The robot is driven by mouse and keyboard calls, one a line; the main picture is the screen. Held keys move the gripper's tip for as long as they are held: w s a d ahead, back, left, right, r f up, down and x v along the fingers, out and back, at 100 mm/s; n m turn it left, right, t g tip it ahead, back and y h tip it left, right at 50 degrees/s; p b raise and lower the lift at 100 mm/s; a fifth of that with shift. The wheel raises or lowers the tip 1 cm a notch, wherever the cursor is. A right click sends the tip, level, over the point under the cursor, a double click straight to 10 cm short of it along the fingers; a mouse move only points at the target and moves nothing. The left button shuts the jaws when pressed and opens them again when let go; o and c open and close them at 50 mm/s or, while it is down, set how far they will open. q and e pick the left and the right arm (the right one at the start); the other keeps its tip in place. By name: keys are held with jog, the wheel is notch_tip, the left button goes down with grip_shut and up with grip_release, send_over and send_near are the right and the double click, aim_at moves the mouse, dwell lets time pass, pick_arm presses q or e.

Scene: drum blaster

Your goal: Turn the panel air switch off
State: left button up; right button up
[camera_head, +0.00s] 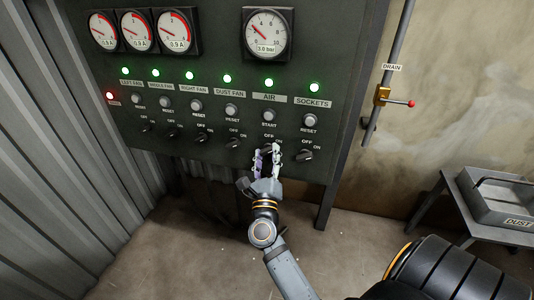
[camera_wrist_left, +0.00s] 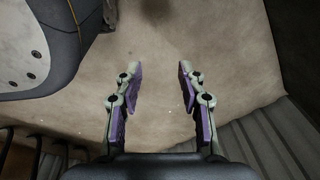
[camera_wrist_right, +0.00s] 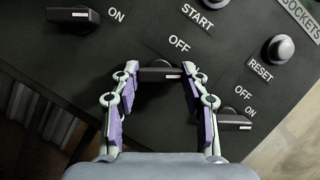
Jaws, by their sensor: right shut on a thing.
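The AIR switch (camera_wrist_right: 157,74) is a dark knob on the grey panel (camera_head: 215,165), below the AIR label (camera_head: 270,97) and its START button (camera_head: 269,116). In the right wrist view the knob lies crosswise, its white mark at the right end, like the neighbouring knobs. The AIR lamp (camera_head: 268,82) is lit green. My right gripper (camera_head: 266,152) has its fingers on either side of the knob, shut on it; it also shows in the right wrist view (camera_wrist_right: 159,72). The fingers hide most of the knob in the head view. My left gripper (camera_wrist_left: 159,67) is open and empty above the floor.
The SOCKETS switch (camera_head: 304,156) is close on the right, the DUST FAN switch (camera_head: 233,143) on the left. A gauge (camera_head: 267,34) reads 3.0 bar. A DRAIN valve (camera_head: 383,97) is on a pipe at right. A DUST tray (camera_head: 500,204) stands on a side table.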

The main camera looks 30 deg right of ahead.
jog(key=n+y+p, duration=0.1)
jog(key=p, duration=0.1)
jog(key=r+n+p, duration=0.1)
jog(key=n+p, duration=0.1)
jog(key=p, duration=0.1)
jog(key=shift+y+p, duration=0.35)
jog(key=shift+y, duration=0.05)
pick_arm(q)
jog(key=s+r+p, duration=0.2)
jog(key=s, duration=0.8)
pick_arm(e)
jog(key=shift+n, duration=0.7)
jog(key=n+y+p, duration=0.1)
jog(key=n+p, duration=0.3)
jog(key=p, duration=0.3)
jog(key=n+g+y+p, duration=0.1)
jog(key=n+y+p, duration=0.1)
jog(key=p, duration=0.5)
jog(key=shift+s+d+n, duration=0.1)
jog(key=shift+n, duration=0.8)
pick_arm(q)
notch_tip(320, 180, up, 16)
jog(key=p, duration=0.1)
jog(key=shift+a+r+p, duration=0.15)
jog(key=shift+p, duration=0.15)
pick_arm(e)
jog(key=shift+f+n, duration=0.25)
jog(key=shift+n, duration=0.15)
